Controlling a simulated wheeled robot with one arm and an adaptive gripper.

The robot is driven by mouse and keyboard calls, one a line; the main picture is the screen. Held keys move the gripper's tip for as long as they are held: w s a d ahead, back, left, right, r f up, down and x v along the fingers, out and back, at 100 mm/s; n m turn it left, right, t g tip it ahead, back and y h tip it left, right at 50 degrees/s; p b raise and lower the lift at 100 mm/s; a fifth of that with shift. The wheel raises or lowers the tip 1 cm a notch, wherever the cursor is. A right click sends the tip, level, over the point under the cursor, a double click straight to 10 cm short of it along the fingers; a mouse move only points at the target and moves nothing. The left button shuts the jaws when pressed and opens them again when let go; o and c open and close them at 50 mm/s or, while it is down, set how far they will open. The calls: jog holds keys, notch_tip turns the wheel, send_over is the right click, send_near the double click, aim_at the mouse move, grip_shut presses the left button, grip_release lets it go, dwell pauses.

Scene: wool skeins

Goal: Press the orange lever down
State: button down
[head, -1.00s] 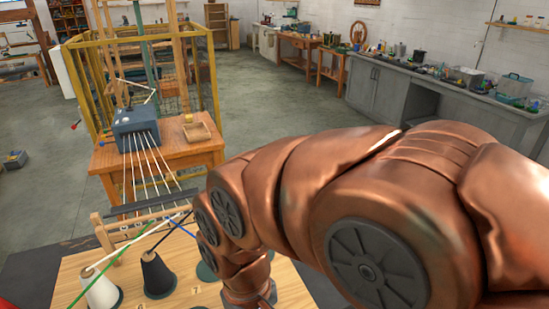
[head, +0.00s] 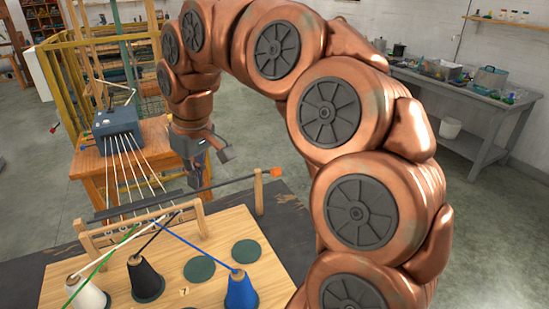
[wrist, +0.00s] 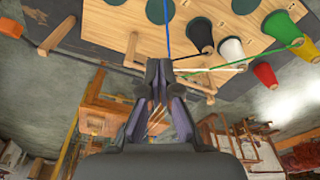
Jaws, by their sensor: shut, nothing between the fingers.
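The orange lever tip (head: 276,172) is at the right end of a long dark bar, beside a wooden post on the work board. The bar runs left, behind the wooden yarn guide. My gripper (head: 196,178) points down just beyond the bar, left of the orange tip and apart from it. In the wrist view my gripper (wrist: 168,82) shows with its fingers together and nothing held. The clearance between fingers and bar is hard to judge.
The wooden board (head: 215,225) carries a blue cone (head: 241,291), a black cone (head: 146,278) and a white cone (head: 90,292). Taut yarns run to a blue-grey box (head: 117,122) on a wooden table. A yellow frame stands behind. Open floor lies to the right.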

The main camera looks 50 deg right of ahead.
jog(key=w+d+r+m+t, duration=0.1)
jog(key=w+d+r, duration=0.15)
jog(key=d, duration=0.35)
jog(key=w+d+r+m, duration=0.1)
jog(key=w+d, duration=0.3)
jog(key=d, duration=0.2)
jog(key=m+h, duration=0.1)
jog(key=m, duration=0.3)
send_over(271, 171)
jog(key=d, duration=0.1)
jog(key=shift+d+f+p, duration=0.2)
jog(key=shift+f+p, duration=0.25)
jog(key=shift+f, duration=0.2)
jog(key=p+x, duration=0.1)
jog(key=x, duration=0.2)
jog(key=p+x, duration=0.1)
jog(key=x, duration=0.3)
jog(key=p+x, duration=0.1)
jog(key=x, duration=0.2)
jog(key=shift+s+d+f, duration=0.1)
jog(key=shift+s+f, duration=0.15)
jog(key=shift+s+a+f+p, duration=0.25)
jog(key=shift+s+f, duration=0.2)
jog(key=shift+f, duration=0.25)
jog(key=shift+s+a+f+p, duration=0.1)
jog(key=shift+s+f+p, duration=0.3)
jog(key=shift+f, duration=0.35)
jog(key=shift+s+f+b, duration=0.1)
jog(key=shift+f+b, duration=0.05)
jog(key=shift+b, duration=0.25)
